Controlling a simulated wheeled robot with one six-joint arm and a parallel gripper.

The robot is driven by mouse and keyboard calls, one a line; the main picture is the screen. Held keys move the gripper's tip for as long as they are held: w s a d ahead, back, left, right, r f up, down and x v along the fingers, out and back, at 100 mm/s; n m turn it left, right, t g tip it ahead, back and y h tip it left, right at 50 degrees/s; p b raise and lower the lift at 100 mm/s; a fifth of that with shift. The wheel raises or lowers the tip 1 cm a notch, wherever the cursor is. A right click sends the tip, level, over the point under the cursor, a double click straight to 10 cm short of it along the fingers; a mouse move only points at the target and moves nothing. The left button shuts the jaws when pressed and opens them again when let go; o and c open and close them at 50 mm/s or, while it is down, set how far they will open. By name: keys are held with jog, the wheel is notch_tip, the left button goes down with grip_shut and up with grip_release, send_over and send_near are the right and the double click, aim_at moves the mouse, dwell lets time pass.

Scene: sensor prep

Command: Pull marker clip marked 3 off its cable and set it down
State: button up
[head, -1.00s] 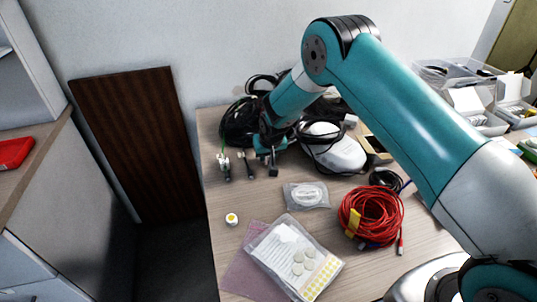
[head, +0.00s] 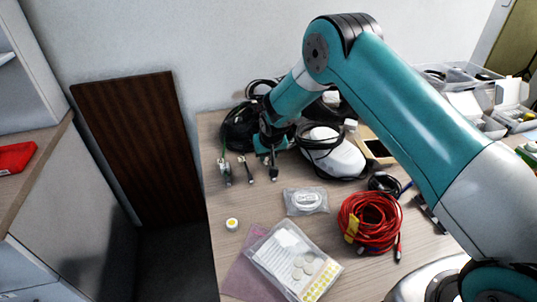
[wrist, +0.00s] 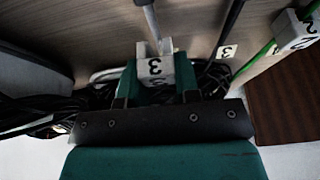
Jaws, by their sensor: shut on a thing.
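In the wrist view, a white marker clip marked 3 (wrist: 155,66) sits between the two green fingers of my gripper (wrist: 155,84), which is shut on it. A grey cable (wrist: 152,22) runs down to the clip; whether the clip is still around it I cannot tell. A second small white tag marked 3 (wrist: 227,51) is beside a dark cable to the right. A white clip marked 2 (wrist: 297,32) is on a green cable at the far right. In the head view my gripper (head: 271,148) is low over the table's back left; the held clip is hard to make out.
A bagged white item (head: 306,200), a yellow-white round piece (head: 232,224) and a red cable coil (head: 371,222) lie nearer. Bare tabletop shows around the round piece.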

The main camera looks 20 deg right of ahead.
jog(key=shift+r+p, duration=0.65)
jog(key=shift+r, duration=0.5)
